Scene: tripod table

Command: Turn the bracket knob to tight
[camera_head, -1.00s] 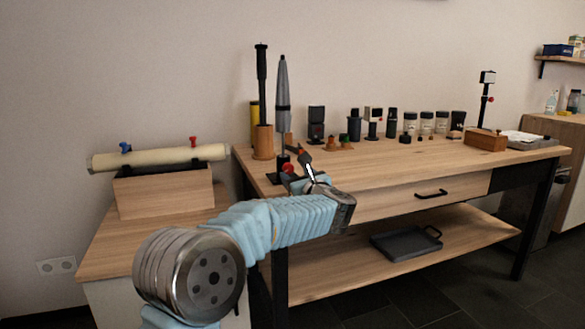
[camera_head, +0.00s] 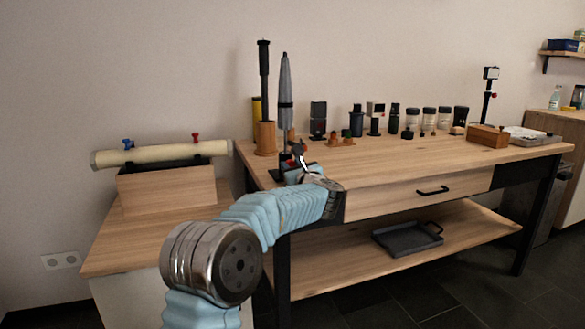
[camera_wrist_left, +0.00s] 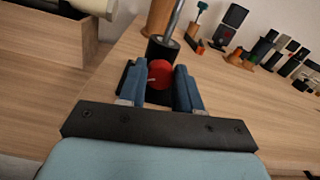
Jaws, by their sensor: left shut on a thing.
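The red bracket knob (camera_wrist_left: 160,75) shows between the blue fingers of my left gripper (camera_wrist_left: 160,82) in the left wrist view. A short pale mark is on the left part of its face. The gripper is shut on the knob. The black bracket (camera_wrist_left: 162,48) stands just behind the knob, with a grey pole rising from it. In the head view my left gripper (camera_head: 297,162) is at the front left of the workbench and mostly hides the knob. The grey folded thing (camera_head: 285,95) stands upright in the bracket. My right gripper is in neither view.
A wooden cup (camera_head: 265,140) with a dark pole stands left of the bracket. Several small black devices and jars line the back of the workbench (camera_head: 400,165). A rolled mat (camera_head: 160,153) lies on a wooden box (camera_head: 168,190) at the left. The middle of the bench is clear.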

